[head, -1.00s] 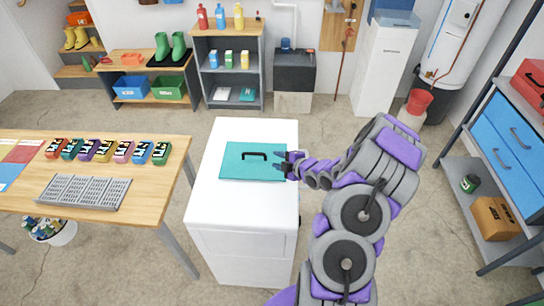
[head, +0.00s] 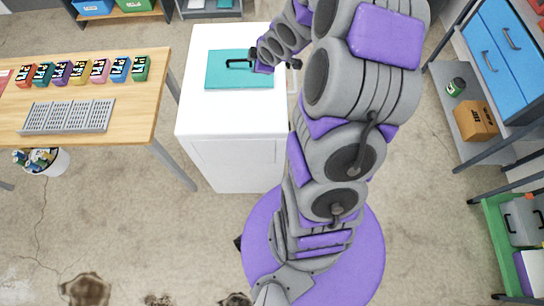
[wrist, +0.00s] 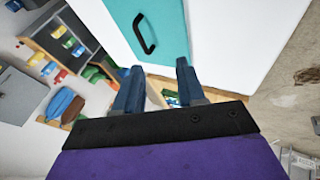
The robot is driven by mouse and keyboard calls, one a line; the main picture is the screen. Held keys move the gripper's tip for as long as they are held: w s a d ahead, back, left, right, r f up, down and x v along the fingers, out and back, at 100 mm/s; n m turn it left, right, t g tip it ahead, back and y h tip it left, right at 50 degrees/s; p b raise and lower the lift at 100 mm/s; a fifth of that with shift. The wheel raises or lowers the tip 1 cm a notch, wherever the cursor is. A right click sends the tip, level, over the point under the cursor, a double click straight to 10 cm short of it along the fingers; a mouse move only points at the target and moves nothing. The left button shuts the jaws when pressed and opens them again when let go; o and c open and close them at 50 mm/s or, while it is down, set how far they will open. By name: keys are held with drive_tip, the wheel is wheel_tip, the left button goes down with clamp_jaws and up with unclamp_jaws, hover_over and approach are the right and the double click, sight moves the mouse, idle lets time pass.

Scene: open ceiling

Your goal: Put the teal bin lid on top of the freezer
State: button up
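The teal bin lid (head: 228,80) lies flat on top of the white freezer (head: 260,105), its black handle (head: 237,63) facing up. In the wrist view the lid (wrist: 172,28) and handle (wrist: 145,34) show beyond my fingers, over the white top (wrist: 225,40). My gripper (head: 274,62) is at the lid's right edge in the head view, apart from the handle. The wrist view shows my gripper (wrist: 157,70) open, with nothing between its two blue fingers. My own arm covers part of the freezer's right side.
A wooden table (head: 120,135) with several small boxes and a grey rack (head: 68,116) stands left. A bucket (head: 50,160) sits under it. Shelving with blue drawers (head: 492,45) stands right. The floor in front of the freezer is partly clear.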

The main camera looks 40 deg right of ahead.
drive_tip(key=s+a+r+m+g, duration=0.3)
drive_tip(key=s+a, duration=0.3)
drive_tip(key=s, duration=0.5)
drive_tip(key=s+a+r+m+g, duration=0.3)
drive_tip(key=s+a+r, duration=0.3)
drive_tip(key=s, duration=0.6)
drive_tip(key=s+a+r+m+g, duration=0.3)
drive_tip(key=s+a+r+m, duration=0.2)
drive_tip(key=s, duration=0.7)
drive_tip(key=shift+a+r, duration=0.15)
drive_tip(key=shift+a, duration=0.7)
